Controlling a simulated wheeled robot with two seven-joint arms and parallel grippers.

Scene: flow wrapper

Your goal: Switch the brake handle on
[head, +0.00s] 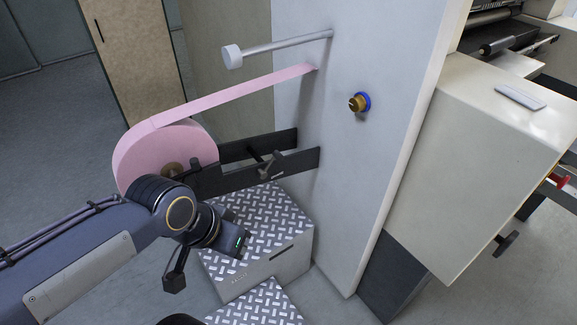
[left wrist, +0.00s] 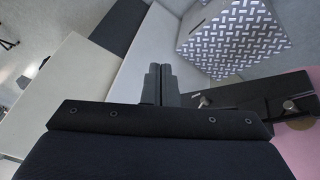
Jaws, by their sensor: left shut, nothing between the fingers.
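The small metal handle (head: 268,164), which looks like the brake handle, sits on the black bars (head: 296,160) that carry the pink film roll (head: 150,152). My left arm comes in from the left, in front of the roll. Its hand end (head: 232,238) is below and left of the handle, over the tread-plate step; its fingers are hard to make out in the head view. In the left wrist view my left gripper (left wrist: 159,72) is shut and empty, with its fingers pointing ahead. The black bars (left wrist: 255,108) and a small metal fitting (left wrist: 204,101) show right of the fingers, apart from them. My right gripper is not in view.
Tread-plate steps (head: 262,212) stand below the bars. The white machine panel (head: 350,165) rises to the right, with a brass and blue knob (head: 358,102). A white roller (head: 280,47) sticks out above the pink film. Open floor lies at the left.

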